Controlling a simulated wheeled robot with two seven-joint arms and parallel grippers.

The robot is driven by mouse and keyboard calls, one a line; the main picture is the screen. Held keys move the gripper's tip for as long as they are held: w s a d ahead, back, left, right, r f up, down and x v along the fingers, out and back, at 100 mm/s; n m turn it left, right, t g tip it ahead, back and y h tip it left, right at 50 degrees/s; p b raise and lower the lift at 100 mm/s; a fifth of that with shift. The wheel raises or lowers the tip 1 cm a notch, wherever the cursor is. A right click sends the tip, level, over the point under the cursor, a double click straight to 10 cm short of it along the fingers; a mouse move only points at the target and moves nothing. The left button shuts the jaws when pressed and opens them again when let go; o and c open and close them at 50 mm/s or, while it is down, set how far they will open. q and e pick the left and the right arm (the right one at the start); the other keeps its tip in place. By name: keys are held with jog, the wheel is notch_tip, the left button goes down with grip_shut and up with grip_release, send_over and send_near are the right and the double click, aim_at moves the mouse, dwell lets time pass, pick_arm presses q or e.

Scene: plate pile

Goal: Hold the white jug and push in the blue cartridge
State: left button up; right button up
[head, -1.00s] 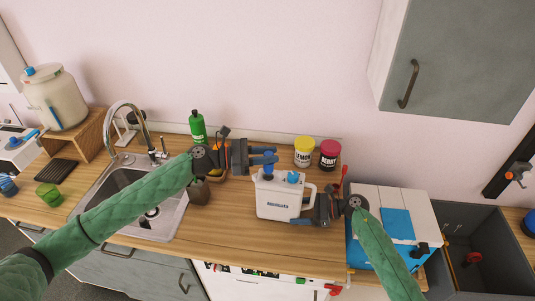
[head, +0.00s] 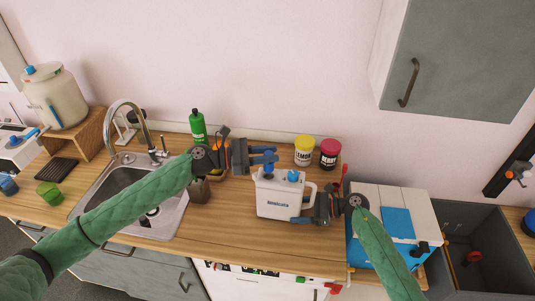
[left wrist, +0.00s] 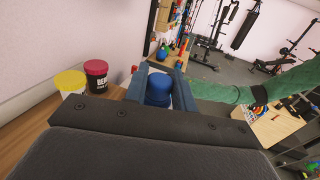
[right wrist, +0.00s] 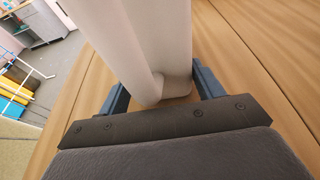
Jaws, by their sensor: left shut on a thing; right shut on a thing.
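The white jug (head: 285,203) stands upright on the wooden counter, with dark lettering on its front. My right gripper (head: 310,208) is low at its right side, shut on the jug's handle; the jug also fills the middle of the right wrist view (right wrist: 130,40). The blue cartridge (head: 268,171) sits upright at the left of the jug's top, its lower part hidden. My left gripper (head: 270,157) is at the cartridge's top and shut on it. In the left wrist view the round blue cartridge (left wrist: 158,90) shows between the fingers.
A yellow-lidded jar (head: 303,150) and a red-lidded jar (head: 329,154) stand behind the jug. A green bottle (head: 198,127) and the sink (head: 120,182) are to the left. A white and blue box (head: 395,215) is to the right. The counter in front of the jug is clear.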

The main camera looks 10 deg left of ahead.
aim_at(267, 169)
pick_arm(q)
jog(key=shift+f, duration=3.05)
dwell(0.5)
jog(key=o, duration=1.1)
jog(key=v, duration=1.2)
jog(key=shift+r, duration=0.1)
pick_arm(e)
jog(key=o, duration=0.9)
jog(key=shift+o, duration=0.2)
jog(key=shift+d, duration=0.15)
